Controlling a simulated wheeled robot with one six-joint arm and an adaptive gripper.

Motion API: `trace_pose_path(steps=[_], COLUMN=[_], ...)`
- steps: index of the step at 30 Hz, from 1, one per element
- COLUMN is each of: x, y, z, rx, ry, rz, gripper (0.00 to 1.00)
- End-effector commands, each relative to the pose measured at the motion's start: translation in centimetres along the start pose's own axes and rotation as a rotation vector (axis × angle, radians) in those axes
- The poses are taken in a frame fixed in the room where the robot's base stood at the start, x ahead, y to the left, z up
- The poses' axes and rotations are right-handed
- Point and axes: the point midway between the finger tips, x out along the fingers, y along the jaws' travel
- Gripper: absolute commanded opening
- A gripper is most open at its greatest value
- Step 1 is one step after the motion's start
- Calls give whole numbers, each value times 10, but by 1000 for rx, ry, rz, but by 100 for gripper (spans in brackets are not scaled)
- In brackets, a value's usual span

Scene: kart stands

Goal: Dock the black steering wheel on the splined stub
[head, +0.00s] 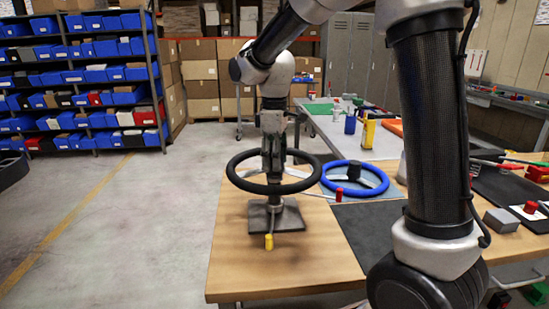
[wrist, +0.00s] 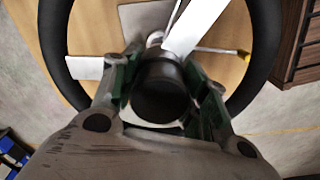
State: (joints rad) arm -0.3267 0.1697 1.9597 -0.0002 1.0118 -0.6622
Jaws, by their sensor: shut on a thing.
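The black steering wheel (head: 240,182) is held roughly level above a dark square base plate (head: 292,217) on the wooden table. My gripper (head: 273,165) points down and is shut on the wheel's dark round hub, which shows between the fingers in the wrist view (wrist: 160,92). The wheel's rim (wrist: 57,40) and pale spokes spread around the fingers there. A thin post (head: 273,199) shows below the wheel, over the plate. The splines are hidden, and I cannot tell whether the hub touches the stub. A yellow-tipped lever (head: 269,242) sticks out from the plate's front.
A blue steering wheel (head: 355,178) lies close on the right, with a red knob (head: 339,195) near it. A dark mat (head: 370,228) covers the table's right part. The wooden table (head: 245,270) is clear at its front left. Shelves of blue bins (head: 85,75) stand far left.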

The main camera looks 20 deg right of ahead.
Motion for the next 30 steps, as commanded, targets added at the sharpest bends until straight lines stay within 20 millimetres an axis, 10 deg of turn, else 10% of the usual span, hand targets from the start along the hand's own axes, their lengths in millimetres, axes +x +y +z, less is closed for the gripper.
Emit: trace_pose_path(steps=[20,21,22,30], x=[11,12,12,12], y=[0,0,0,0], z=[0,0,0,0], rx=[0,0,0,0], ry=[0,0,1,-1], rz=[1,1,1,-1], gripper=[0,46,52,53])
